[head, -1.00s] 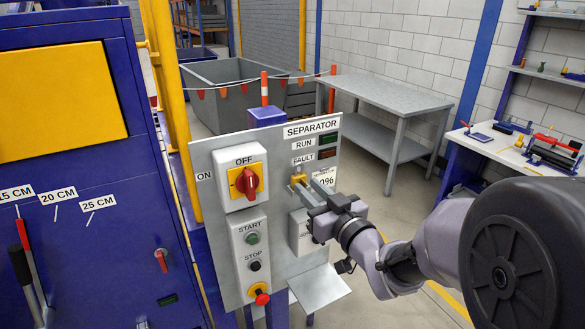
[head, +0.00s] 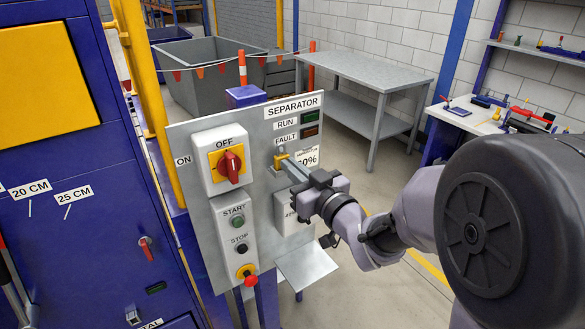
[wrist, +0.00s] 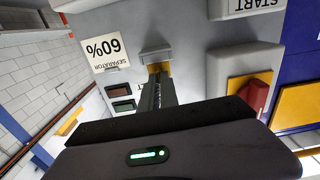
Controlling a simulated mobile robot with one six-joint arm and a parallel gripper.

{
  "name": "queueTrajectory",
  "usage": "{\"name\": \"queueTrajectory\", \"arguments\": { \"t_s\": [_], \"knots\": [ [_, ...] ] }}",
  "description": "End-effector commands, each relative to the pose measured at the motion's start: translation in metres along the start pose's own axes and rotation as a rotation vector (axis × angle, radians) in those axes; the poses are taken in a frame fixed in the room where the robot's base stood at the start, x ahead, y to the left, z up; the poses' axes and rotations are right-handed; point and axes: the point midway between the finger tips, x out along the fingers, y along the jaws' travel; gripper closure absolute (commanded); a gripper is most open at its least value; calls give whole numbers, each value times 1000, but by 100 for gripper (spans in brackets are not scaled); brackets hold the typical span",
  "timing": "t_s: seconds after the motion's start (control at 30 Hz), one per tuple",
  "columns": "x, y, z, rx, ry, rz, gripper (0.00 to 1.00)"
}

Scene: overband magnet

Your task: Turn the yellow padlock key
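The yellow padlock key (head: 282,156) is on the grey separator panel, right of the red rotary switch and below the FAULT label. Only a small yellow part of it shows beyond my fingers. My gripper (head: 290,166) reaches it from the right, with its fingers close together on the key. In the wrist view the key (wrist: 158,68) shows just past the tips of my gripper (wrist: 158,80), under a grey metal piece (wrist: 156,54). The part between the fingers is hidden.
The panel also holds the red rotary switch (head: 230,166), marked OFF, and a START/STOP box (head: 234,218) with a red button (head: 250,281). A small grey shelf (head: 307,265) sticks out below. A metal table (head: 370,72) stands behind, with open floor around it.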

Motion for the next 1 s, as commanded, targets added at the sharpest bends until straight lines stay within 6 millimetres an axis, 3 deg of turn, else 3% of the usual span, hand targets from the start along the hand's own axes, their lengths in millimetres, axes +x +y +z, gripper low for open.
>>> {"name": "queueTrajectory", "arguments": {
  "t_s": [0.27,1.0],
  "knots": [
    [0,-1,4,-128,5,-1,100],
    [0,-4,1,-810,3,0,100]
  ]
}}
